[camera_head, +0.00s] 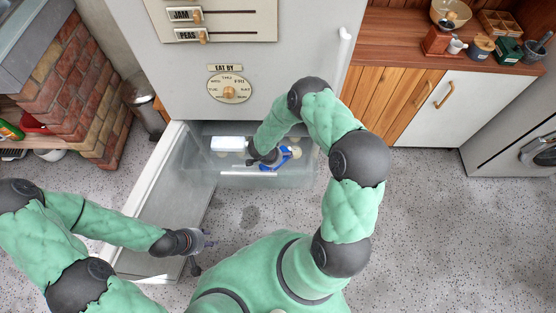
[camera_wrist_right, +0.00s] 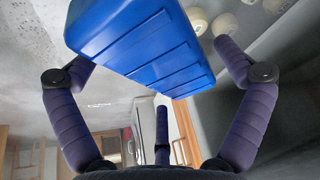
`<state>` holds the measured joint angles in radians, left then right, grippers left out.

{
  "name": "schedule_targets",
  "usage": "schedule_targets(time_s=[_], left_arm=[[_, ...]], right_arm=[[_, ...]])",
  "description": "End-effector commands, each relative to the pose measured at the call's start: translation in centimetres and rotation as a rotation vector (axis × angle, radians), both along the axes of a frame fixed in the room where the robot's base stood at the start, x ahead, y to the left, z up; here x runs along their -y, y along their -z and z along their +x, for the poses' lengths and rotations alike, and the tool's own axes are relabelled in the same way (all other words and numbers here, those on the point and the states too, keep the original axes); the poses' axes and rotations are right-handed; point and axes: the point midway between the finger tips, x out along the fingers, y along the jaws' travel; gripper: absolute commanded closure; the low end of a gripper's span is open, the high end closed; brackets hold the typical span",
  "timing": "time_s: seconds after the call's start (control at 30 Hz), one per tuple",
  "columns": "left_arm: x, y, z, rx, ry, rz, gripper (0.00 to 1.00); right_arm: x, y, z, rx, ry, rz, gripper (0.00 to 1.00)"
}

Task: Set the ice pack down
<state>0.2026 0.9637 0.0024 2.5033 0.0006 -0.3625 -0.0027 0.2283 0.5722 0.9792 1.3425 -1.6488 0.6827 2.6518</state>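The blue ice pack (camera_wrist_right: 140,45) is a ribbed block that fills the upper middle of the right wrist view. In the head view it shows as blue patches (camera_head: 287,157) inside a clear drawer (camera_head: 245,179). My right gripper (camera_head: 266,157) reaches down into the drawer beside the pack. Its fingers (camera_wrist_right: 158,62) are spread wide around the pack. The right-hand finger is apart from it, and the left-hand fingertip is partly hidden behind it. My left gripper (camera_head: 203,242) is at the lower left, away from the pack; its fingers are too small to judge.
A white box (camera_head: 228,143) lies in the drawer's left part. Pale round items (camera_wrist_right: 225,24) are near the pack. The white cabinet front (camera_head: 290,60) rises behind the drawer, with an open door (camera_head: 155,180) to the left. A wooden counter (camera_head: 395,30) stands at right.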

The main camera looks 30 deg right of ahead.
Motion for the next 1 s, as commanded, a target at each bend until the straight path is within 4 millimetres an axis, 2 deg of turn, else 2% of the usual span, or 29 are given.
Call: schedule_targets(time_s=[0.23,0.53,0.7,1.0], left_arm=[[0.0,0.0,0.0,0.000,0.000,0.000,0.60],[0.0,-2.1,0.0,0.000,0.000,0.000,0.60],[0.0,-2.8,0.0,0.000,0.000,0.000,0.60],[0.0,-2.9,0.0,0.000,0.000,0.000,0.60]], right_arm=[[0.0,-0.4,0.0,0.001,0.000,0.000,0.00],[-1.7,-4.9,-0.3,0.003,-0.002,-0.001,0.00],[-2.5,-6.6,-0.5,0.002,-0.002,-0.001,0.00],[-2.8,-7.3,-0.7,-0.001,0.000,0.000,0.00]])
